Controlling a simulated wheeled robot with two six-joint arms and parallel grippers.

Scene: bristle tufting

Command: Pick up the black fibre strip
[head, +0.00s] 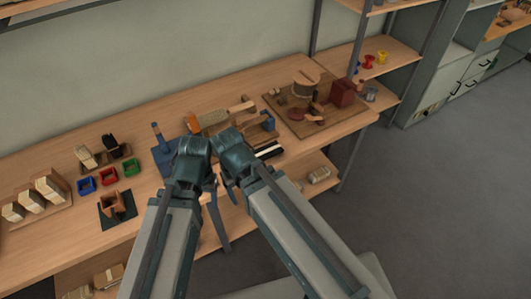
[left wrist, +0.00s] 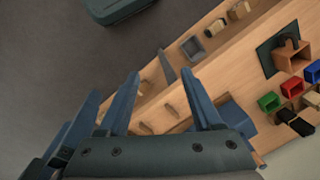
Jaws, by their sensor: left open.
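A dark strip (head: 270,154) lies beside a pale strip on the bench, just right of my right gripper in the head view. I cannot be sure that it is the fibre strip. A black bundle (head: 111,144) stands beside pale ones at the left of the bench; a black piece (left wrist: 299,126) also shows in the left wrist view. My left gripper (left wrist: 160,76) is open and empty, with its fingers over the bench front and lower shelf. My right gripper (head: 230,165) is close beside it, and its fingertips are largely hidden.
Red, blue and green bins (head: 108,176) stand on the left of the bench. A wooden board (head: 328,124) with a pot and a red block is at the right. A brush-like tool (head: 215,118) lies behind my grippers. Open floor lies in front.

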